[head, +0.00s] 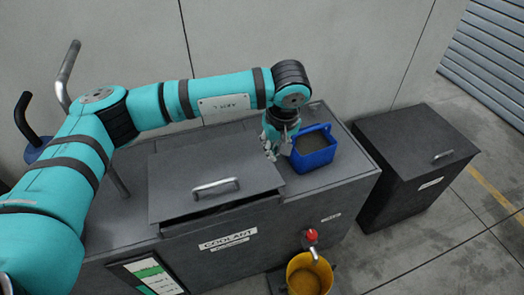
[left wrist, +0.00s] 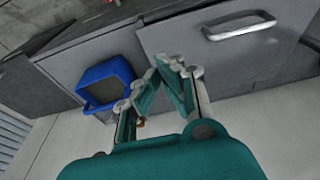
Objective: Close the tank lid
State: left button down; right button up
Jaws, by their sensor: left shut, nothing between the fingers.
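The tank lid (head: 170,180) is a dark grey panel with a silver handle (head: 215,187), on top of the grey tank labelled COOLANT (head: 225,255). A dark gap shows under its front edge, so it looks slightly raised. The lid (left wrist: 225,55) and its handle (left wrist: 238,28) also show at the top of the left wrist view. My left gripper (head: 272,154) is shut and empty, beyond the lid's right back corner and apart from the handle. Its fingertips meet in the left wrist view (left wrist: 167,62). My right gripper is not in view.
A blue open container (head: 313,158) stands on the tank top close to the right of my left gripper. A yellow bucket (head: 305,275) sits below a red-handled tap (head: 311,238). A separate dark bin (head: 405,150) stands at right. A wall rises behind.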

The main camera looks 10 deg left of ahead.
pick_arm(q)
jog(key=p, duration=0.2)
send_over(273, 189)
jog(key=s+d+x, duration=0.1)
jog(key=x, duration=0.7)
jog(key=a+p+x, duration=0.1)
jog(key=x, duration=0.1)
jog(key=shift+w, duration=0.2)
jog(key=shift+s+d+f+p, duration=0.1)
jog(key=shift+f+p, duration=0.1)
jog(key=shift+f, duration=0.35)
jog(key=shift+s+d+f+p, duration=0.1)
jog(key=shift+f+p, duration=0.1)
jog(key=shift+f, duration=1.05)
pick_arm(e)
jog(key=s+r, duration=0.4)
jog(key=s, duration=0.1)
pick_arm(q)
jog(key=f+b, duration=0.1)
jog(key=b, duration=0.1)
jog(key=f+b, duration=0.4)
jog(key=shift+s+d, duration=0.2)
jog(key=shift+s, duration=0.1)
jog(key=shift+f, duration=0.1)
jog(key=shift+s, duration=0.2)
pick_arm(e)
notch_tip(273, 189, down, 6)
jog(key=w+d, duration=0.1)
